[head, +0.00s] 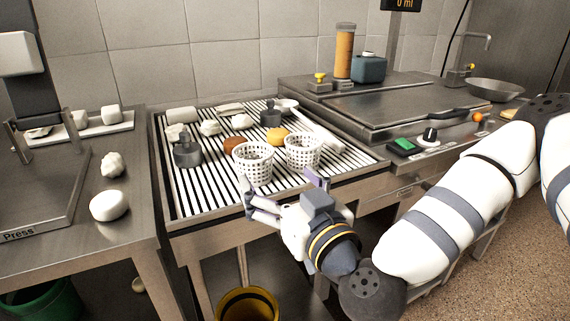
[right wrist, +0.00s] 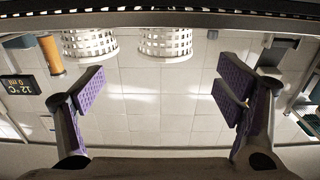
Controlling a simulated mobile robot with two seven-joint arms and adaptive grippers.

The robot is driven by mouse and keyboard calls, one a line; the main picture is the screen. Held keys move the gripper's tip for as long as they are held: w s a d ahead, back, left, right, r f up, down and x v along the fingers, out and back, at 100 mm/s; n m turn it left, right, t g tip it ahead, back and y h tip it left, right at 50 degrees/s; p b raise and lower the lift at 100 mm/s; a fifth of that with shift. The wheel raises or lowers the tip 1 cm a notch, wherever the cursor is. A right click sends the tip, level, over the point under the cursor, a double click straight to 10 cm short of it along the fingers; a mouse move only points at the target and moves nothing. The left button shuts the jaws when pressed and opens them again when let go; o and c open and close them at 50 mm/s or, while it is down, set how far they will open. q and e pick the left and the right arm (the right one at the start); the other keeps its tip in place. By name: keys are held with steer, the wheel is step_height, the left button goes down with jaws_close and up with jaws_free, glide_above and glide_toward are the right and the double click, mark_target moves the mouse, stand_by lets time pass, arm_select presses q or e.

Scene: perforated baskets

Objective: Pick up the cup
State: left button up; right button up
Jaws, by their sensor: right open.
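Two white perforated baskets stand upright side by side on the striped rack: the left basket (head: 254,165) and the right basket (head: 303,152). Two dark grey cup-like vessels with handles are also on the rack: a nearer grey cup (head: 187,151) at left and a farther grey cup (head: 271,116). My right gripper (head: 284,187) is open and empty at the rack's front edge, just in front of the baskets. In the right wrist view, its purple-padded fingers (right wrist: 161,96) are spread apart, with both baskets beyond them at the top. My left gripper is not in view.
The slatted rack (head: 200,205) also holds an orange bun (head: 278,136), a brown item (head: 233,145) and several white items. A metal press table (head: 75,225) is at left. A metal counter (head: 400,105) with a pan lies behind at right. A yellow bin (head: 247,304) stands below.

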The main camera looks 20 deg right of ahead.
mark_target(248, 150)
steer(key=w, duration=0.7)
steer(key=w+a+b, duration=0.1)
steer(key=w, duration=0.2)
steer(key=shift+w+f, duration=0.25)
steer(key=shift+w, duration=0.1)
steer(key=c, duration=1)
